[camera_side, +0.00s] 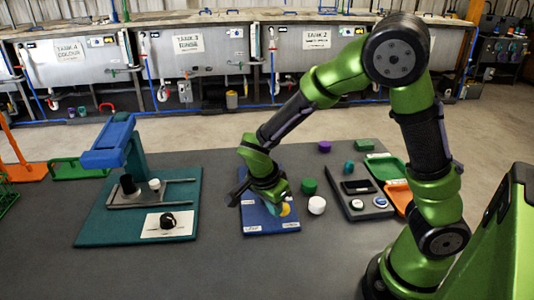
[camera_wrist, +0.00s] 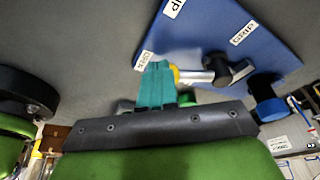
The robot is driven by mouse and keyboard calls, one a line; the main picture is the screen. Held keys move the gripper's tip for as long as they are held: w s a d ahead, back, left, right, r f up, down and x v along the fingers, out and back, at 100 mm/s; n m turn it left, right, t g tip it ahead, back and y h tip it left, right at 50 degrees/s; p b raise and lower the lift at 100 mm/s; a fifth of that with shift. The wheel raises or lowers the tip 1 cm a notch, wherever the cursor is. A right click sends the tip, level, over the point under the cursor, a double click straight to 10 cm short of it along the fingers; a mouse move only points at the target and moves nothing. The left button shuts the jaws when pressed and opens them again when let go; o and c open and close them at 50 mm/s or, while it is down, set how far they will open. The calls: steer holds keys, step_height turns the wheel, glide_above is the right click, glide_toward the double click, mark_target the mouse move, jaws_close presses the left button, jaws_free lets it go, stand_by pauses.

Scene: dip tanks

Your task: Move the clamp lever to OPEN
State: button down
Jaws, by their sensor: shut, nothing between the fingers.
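The clamp plate is a blue board with small white labels (camera_side: 262,222), in the middle of the side view. It also fills the top of the wrist view (camera_wrist: 205,30). In the wrist view the clamp lever (camera_wrist: 198,76) is a silver rod with a black end at right and a yellow band at left, beside my fingers. My gripper (camera_wrist: 155,85) shows teal fingers, shut and empty, close to the yellow band; I cannot tell if they touch it. One label (camera_wrist: 143,60) lies just past the fingertips, small and hard to read. In the side view my gripper (camera_side: 270,192) is low over the board and hides most of the lever.
A teal board with a blue-topped stand (camera_side: 118,145) and black knob (camera_side: 168,220) is at left. Green (camera_side: 309,186) and white (camera_side: 317,205) cylinders stand close to the right of the blue board. A dark tray (camera_side: 345,198) lies further right. The front table is clear.

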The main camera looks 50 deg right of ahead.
steer(key=shift+s+d+n+t, duration=0.3)
steer(key=shift+s+d+n, duration=0.25)
steer(key=shift+d+n, duration=0.4)
steer(key=shift+a, duration=0.1)
steer(key=shift+a+r, duration=0.1)
steer(key=shift+a, duration=0.45)
steer(key=a, duration=0.3)
steer(key=shift+a+r+n, duration=0.1)
steer(key=shift+r+n, duration=0.15)
steer(key=shift+r, duration=0.05)
steer(key=v, duration=1)
